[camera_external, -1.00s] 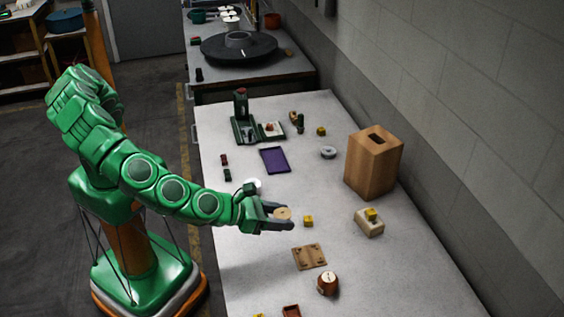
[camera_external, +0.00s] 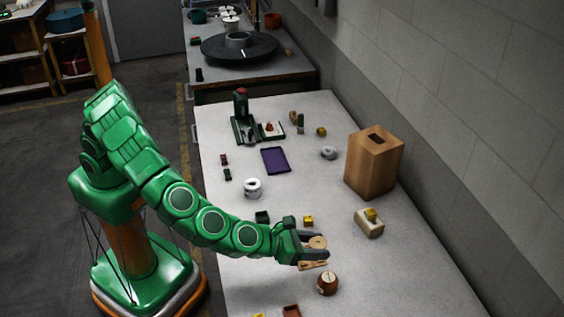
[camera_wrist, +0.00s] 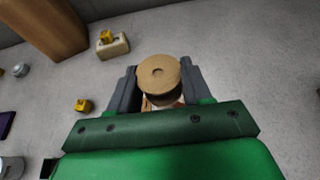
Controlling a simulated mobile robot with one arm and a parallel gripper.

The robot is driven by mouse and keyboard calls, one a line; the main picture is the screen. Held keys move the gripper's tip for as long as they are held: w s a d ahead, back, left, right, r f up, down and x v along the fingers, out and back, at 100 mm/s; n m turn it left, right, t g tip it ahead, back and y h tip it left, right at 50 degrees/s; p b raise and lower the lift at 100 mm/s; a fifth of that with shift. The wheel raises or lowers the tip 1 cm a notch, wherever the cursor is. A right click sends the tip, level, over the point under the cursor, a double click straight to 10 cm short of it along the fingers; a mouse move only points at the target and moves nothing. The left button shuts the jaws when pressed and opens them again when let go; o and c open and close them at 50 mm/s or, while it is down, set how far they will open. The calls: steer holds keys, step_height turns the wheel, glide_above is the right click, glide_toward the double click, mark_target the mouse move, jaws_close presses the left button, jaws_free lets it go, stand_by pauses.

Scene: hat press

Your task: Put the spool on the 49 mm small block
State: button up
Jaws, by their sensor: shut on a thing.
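The spool (camera_external: 317,241) is a tan wooden round piece with a hole in its flat top. My gripper (camera_external: 321,248) is shut on it; in the wrist view the spool (camera_wrist: 158,72) sits upright between the two grey fingers. It is held above a flat wooden board (camera_external: 313,266), mostly hidden by the gripper. A small yellow block (camera_external: 308,220) stands on the table just behind the gripper; it also shows in the wrist view (camera_wrist: 83,105). Another small yellow block (camera_external: 321,132) is farther back. I cannot tell which block is 49 mm.
A cream block with a yellow piece on top (camera_external: 369,226) stands to the right, with a tall wooden box (camera_external: 373,165) behind it. A brown round pot (camera_external: 327,284) is close in front of the gripper. A dark green block (camera_external: 262,217) and white roll (camera_external: 252,188) are left.

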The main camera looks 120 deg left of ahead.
glide_above(326, 278)
steer(key=shift+s+f, duration=0.1)
steer(key=shift+f, duration=3.85)
steer(key=shift+f, duration=0.1)
steer(key=o, duration=1)
